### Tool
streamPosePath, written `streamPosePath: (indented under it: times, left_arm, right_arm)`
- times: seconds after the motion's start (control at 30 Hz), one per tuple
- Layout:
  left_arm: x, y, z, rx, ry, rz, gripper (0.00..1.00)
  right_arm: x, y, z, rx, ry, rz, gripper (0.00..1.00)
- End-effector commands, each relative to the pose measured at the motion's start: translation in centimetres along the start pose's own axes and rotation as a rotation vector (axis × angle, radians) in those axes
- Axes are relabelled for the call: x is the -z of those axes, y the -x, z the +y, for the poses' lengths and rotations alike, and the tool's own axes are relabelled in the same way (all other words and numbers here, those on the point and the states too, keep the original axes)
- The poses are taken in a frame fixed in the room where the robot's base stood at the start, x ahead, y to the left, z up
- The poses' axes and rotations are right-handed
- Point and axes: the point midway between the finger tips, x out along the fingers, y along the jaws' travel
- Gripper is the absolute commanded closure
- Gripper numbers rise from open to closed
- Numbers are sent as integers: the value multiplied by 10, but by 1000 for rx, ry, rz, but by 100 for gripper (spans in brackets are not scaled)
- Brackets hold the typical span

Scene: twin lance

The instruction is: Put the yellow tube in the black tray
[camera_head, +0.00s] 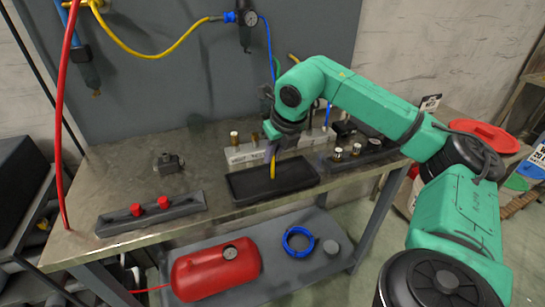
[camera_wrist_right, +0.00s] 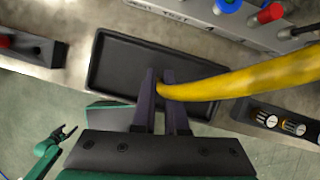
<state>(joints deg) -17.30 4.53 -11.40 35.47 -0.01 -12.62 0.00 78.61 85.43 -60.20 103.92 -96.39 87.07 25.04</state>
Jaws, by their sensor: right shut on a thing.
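The black tray (camera_head: 245,188) lies on the workbench, shallow and rectangular. No tube lies in the part that shows. My right gripper (camera_head: 271,140) is over the tray, pointing down. In the right wrist view its dark fingers (camera_wrist_right: 159,80) are shut on one end of the yellow tube (camera_wrist_right: 240,82), which stretches to the right edge of that view.
A grey block with fittings (camera_head: 245,154) stands behind the tray. A dark bar with red knobs (camera_head: 150,213) lies left, and a dark block with gauges (camera_head: 357,153) right. A small grey fitting (camera_head: 168,163) sits farther back. The bench left of the tray is mostly clear.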

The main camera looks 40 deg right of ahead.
Motion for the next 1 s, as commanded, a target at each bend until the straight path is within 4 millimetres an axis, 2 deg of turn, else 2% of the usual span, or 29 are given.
streamPosePath:
  times: [0.33,0.4,0.43,0.7,0.83,0.93,1.0]
  left_arm:
    - [2,-4,0,1,1,3,8]
    - [2,-3,0,1,1,3,8]
    - [2,-3,0,1,0,3,8]
    - [2,-2,0,0,0,4,8]
    - [2,0,0,0,-1,4,8]
    - [2,-2,0,0,-1,4,8]
    - [2,-3,0,0,-1,4,8]
  right_arm:
    - [3,-8,0,0,0,-1,100]
    - [3,-6,0,0,0,-1,70]
    - [2,-6,0,0,0,-1,60]
    - [2,-6,0,0,0,-1,60]
    - [1,1,0,0,0,-2,60]
    - [1,20,0,0,0,-6,60]
    - [0,39,0,-2,0,-7,60]
